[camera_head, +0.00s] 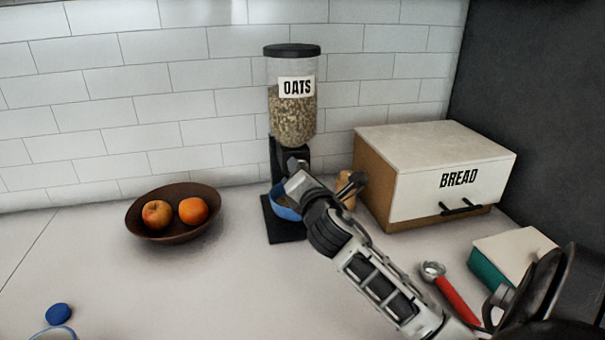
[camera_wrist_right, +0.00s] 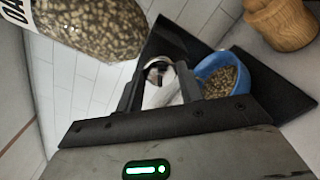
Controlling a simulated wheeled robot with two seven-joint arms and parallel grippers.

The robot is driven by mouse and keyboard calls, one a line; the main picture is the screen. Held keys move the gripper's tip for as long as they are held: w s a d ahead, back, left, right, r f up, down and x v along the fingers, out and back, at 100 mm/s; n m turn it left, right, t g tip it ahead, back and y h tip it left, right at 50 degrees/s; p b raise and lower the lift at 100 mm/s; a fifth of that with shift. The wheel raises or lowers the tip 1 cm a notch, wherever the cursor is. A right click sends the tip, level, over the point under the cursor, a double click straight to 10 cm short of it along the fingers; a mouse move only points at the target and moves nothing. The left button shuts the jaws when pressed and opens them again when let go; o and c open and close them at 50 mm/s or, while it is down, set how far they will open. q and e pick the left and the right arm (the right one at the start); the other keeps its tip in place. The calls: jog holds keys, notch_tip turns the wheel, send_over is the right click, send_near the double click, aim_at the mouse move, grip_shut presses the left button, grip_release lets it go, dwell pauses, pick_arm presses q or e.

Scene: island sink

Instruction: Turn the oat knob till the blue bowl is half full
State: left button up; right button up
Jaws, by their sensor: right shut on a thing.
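The oat dispenser (camera_head: 292,112) stands against the tiled wall, a clear hopper labelled OATS with a black lid and base. Its knob (camera_wrist_right: 160,78), pale and rounded, sits between the fingers of my right gripper (camera_head: 297,170), which is shut on it. The blue bowl (camera_head: 282,207) stands on the dispenser's black base, partly hidden by my right gripper. The wrist view shows the bowl (camera_wrist_right: 208,70) with oats (camera_wrist_right: 222,82) inside, below the rim; their exact depth is hard to tell. My left gripper is not in view.
A brown bowl (camera_head: 172,232) with two round fruits is at left. A bread box (camera_head: 400,190), a wooden item (camera_wrist_right: 280,22), a red-handled tool (camera_head: 457,298) and a green-and-white box (camera_head: 490,268) are at right. The counter's front middle is clear.

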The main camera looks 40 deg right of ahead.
jog(key=o, duration=1)
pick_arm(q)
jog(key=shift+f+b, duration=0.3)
pick_arm(e)
jog(key=v, duration=1.6)
